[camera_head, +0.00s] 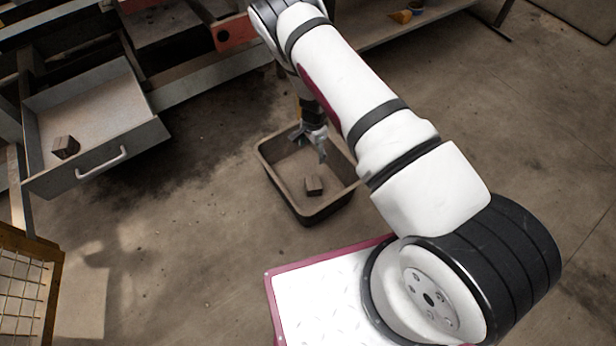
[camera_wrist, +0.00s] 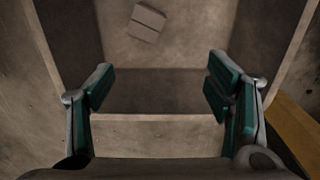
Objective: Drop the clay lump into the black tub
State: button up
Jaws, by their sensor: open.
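The tub (camera_head: 283,189) looks dark brown and stands on the floor below my arm; its walls also show in the wrist view (camera_wrist: 155,104). A small brown block (camera_head: 313,186) lies on the tub's floor, and the wrist view shows it too (camera_wrist: 147,22). A similar brown block (camera_head: 66,147) sits in the open drawer. I cannot tell by looks which of the two is the clay lump. My gripper (camera_head: 318,146) is over the tub, pointing down. Its fingers (camera_wrist: 160,88) are spread apart with nothing between them, clear of the block in the tub.
The grey open drawer (camera_head: 98,100) with a pale handle juts out at the left. A yellow mesh frame (camera_head: 28,290) stands at the lower left. A low shelf (camera_head: 385,25) with small items is at the back. The floor at right is clear.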

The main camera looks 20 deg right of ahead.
notch_tip(320, 180, up, 12)
dwell(0.5)
jog(key=shift+f, duration=0.1)
